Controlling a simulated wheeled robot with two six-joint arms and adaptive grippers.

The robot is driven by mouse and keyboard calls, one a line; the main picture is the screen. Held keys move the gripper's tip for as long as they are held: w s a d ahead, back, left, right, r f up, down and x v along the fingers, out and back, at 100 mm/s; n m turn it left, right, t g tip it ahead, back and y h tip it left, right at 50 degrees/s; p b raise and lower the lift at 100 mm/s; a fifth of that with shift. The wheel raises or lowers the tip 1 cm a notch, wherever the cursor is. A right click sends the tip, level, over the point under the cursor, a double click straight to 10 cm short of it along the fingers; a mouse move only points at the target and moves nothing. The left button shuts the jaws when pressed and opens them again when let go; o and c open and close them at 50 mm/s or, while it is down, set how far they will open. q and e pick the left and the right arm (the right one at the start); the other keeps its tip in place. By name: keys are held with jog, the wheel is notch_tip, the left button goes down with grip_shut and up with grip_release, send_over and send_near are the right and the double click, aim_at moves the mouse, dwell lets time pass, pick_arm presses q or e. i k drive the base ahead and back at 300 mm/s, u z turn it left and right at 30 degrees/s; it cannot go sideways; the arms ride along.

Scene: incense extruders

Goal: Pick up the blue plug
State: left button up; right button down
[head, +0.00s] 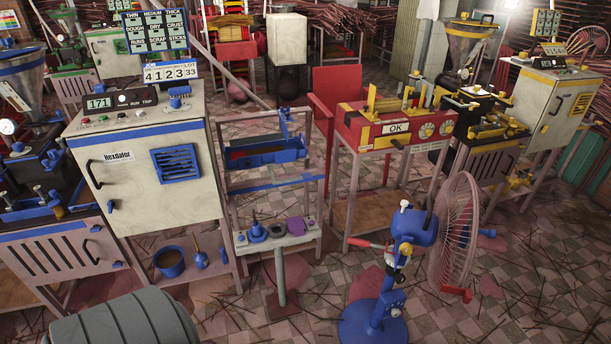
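Several small blue parts show in the head view, and I cannot tell for sure which one is the blue plug. A blue flanged piece with a pointed top (257,233) stands on the low grey shelf (272,243) in the middle. A blue knob-like part (178,97) is on top of the white control cabinet (125,180). Neither of my grippers is in view.
A blue fan stand (375,318) with a wire-cage fan (456,235) stands right of the shelf. A grey ribbed drum-like form (120,322) fills the lower left. A red machine (352,130) stands behind. The tiled floor (500,290) has scattered sticks.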

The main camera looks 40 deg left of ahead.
aim_at(257, 231)
jog(key=z, duration=0.05)
jog(key=i, duration=0.85)
jog(key=u, duration=1)
jog(key=i, duration=0.5)
jog(key=u, duration=0.5)
